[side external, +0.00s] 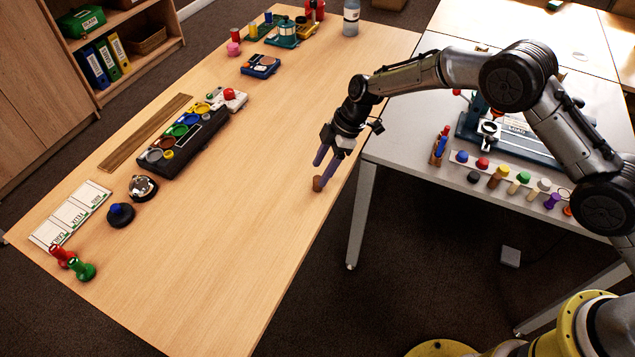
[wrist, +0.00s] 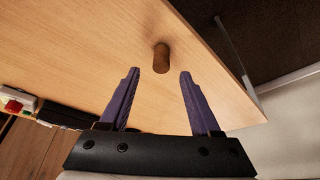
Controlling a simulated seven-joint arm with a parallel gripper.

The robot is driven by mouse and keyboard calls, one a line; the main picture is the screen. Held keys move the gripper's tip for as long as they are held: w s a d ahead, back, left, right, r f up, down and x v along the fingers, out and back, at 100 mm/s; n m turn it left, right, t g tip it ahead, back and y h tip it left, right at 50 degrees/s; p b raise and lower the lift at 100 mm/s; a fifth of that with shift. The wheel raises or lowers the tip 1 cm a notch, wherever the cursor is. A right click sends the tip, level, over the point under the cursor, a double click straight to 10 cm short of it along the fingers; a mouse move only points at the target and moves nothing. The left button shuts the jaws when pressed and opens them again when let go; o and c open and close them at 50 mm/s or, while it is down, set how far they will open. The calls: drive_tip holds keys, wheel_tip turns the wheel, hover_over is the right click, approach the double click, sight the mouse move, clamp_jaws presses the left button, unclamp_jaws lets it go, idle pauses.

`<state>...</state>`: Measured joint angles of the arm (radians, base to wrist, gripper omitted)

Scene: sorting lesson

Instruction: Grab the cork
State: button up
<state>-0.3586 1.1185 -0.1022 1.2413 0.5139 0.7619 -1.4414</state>
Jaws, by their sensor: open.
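The cork (side external: 317,184) is a small brown cylinder on the wooden table, near its right edge in the side external view. In the wrist view the cork (wrist: 161,58) shows just beyond the fingertips, in line with the gap between them. My gripper (side external: 325,168) is open, with two purple fingers pointing down at the cork. In the wrist view my gripper (wrist: 159,72) has nothing between its fingers. In the side external view one finger partly overlaps the cork, so I cannot tell whether they touch.
A dark tray with coloured round cups (side external: 186,137) stands left of the gripper. White cards (side external: 70,214), a red and a green pin (side external: 82,270), and a dark blue knob (side external: 120,214) lie further left. A grey table (side external: 400,135) adjoins on the right. The wood around the cork is clear.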

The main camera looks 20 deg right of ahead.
sight(318, 178)
drive_tip(key=x, duration=0.4)
drive_tip(key=shift+s+d+f, duration=0.1)
drive_tip(key=shift+d+f, duration=0.05)
drive_tip(key=shift+d, duration=0.05)
drive_tip(key=shift+c, duration=0.3)
clamp_jaws()
